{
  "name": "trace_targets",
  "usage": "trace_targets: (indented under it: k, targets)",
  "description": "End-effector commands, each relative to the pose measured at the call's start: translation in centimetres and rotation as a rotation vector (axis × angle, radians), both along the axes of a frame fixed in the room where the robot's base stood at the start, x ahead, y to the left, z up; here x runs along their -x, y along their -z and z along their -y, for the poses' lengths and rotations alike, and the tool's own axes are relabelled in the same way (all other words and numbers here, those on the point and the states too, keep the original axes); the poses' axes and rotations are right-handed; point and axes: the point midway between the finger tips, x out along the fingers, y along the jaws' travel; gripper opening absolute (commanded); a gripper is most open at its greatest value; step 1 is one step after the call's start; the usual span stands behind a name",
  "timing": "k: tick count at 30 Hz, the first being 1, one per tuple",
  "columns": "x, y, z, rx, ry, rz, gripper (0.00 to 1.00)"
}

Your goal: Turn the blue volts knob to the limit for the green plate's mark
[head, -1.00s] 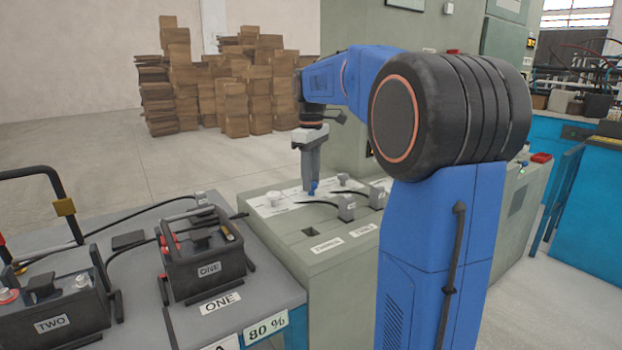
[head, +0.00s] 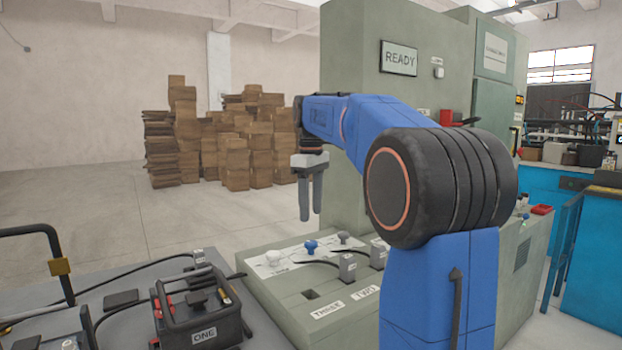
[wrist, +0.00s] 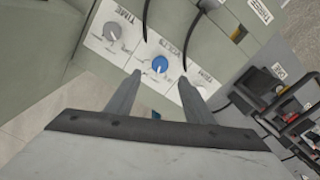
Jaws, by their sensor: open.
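The blue volts knob (head: 310,247) stands on a white label plate on the console's sloped top, between a white knob (head: 273,257) and a grey knob (head: 343,238). In the wrist view the blue knob (wrist: 159,65) lies ahead of and between my fingertips, with printed marks around it too small to read. My gripper (head: 311,218) is open and empty, pointing down above the knob and clear of it. It also shows in the wrist view (wrist: 160,75). I see no green plate clearly in the current views.
A display reading READY (head: 398,58) is on the tall cabinet. Two grey plugs with black cables (head: 347,266) sit on the console in front of the knobs. A battery labelled ONE (head: 197,310) stands on the bench at left. Cardboard stacks (head: 235,140) stand far back.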

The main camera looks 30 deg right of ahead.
Motion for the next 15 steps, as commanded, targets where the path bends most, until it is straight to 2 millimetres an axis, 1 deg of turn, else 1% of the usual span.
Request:
trace_targets:
  k: [1,6,12,15]
  targets:
    - [-0.1,-1.1,0.0,0.001,0.0,0.004,0.48]
    - [-0.1,-4.4,0.0,0.002,0.0,0.003,0.48]
    - [-0.1,-7.2,0.0,0.0,0.0,0.001,0.48]
    - [0.0,-8.0,0.0,0.0,0.0,0.001,0.48]
